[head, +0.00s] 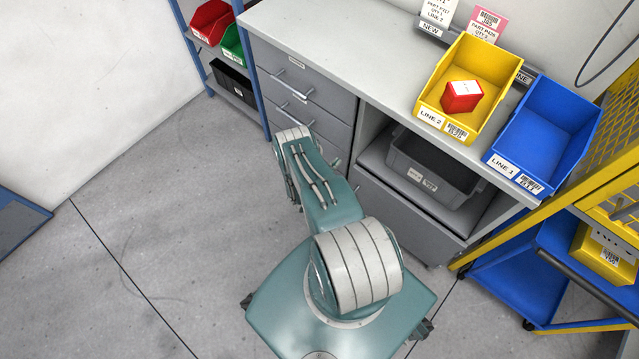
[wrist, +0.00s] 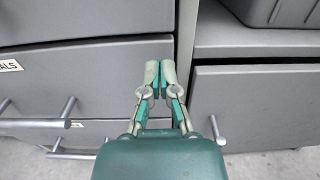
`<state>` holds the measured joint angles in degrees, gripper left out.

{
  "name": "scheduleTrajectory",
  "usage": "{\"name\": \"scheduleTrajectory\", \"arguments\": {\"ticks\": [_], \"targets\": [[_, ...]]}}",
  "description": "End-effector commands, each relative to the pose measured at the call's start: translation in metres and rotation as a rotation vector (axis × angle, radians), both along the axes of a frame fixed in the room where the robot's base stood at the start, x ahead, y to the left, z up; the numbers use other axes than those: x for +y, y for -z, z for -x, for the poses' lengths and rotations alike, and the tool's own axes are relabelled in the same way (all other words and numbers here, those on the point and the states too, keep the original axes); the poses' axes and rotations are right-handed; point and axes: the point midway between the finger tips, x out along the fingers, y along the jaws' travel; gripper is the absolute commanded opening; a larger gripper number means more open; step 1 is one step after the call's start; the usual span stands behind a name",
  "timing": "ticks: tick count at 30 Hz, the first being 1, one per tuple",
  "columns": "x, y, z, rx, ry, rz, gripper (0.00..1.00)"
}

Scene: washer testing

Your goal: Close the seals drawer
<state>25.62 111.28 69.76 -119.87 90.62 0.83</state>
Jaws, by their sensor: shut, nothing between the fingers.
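The seals drawer (wrist: 90,80) is a grey front at the left in the wrist view, with a cut-off white label ending in "ALS" and a bar handle (wrist: 40,123). A light strip runs along its top edge; I cannot tell surely how far it stands out. My gripper (wrist: 160,68) is shut and empty, its fingertips over the right end of this front, near the cabinet upright. Whether they touch it I cannot tell. In the head view my arm hides the gripper and the lower drawers of the grey drawer stack (head: 312,92).
Right of the upright is another grey front (wrist: 255,105) with a handle, under a shelf holding a dark bin (head: 425,165). The worktop carries a yellow bin (head: 490,65) with a red box (head: 462,96) and a blue bin (head: 548,125). Floor at the left is clear.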

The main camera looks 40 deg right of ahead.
Motion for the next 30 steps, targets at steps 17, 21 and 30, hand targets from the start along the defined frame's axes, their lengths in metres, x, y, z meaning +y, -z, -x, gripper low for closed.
{"name": "scheduleTrajectory", "arguments": {"ticks": [17, 21, 30], "targets": [[0.099, 0.001, 0.006, 0.003, -0.006, -0.002, 0.0], [0.105, 0.001, 0.007, 0.003, -0.003, -0.001, 0.0], [0.103, -0.013, -0.005, -0.019, 0.02, -0.003, 0.0]]}}
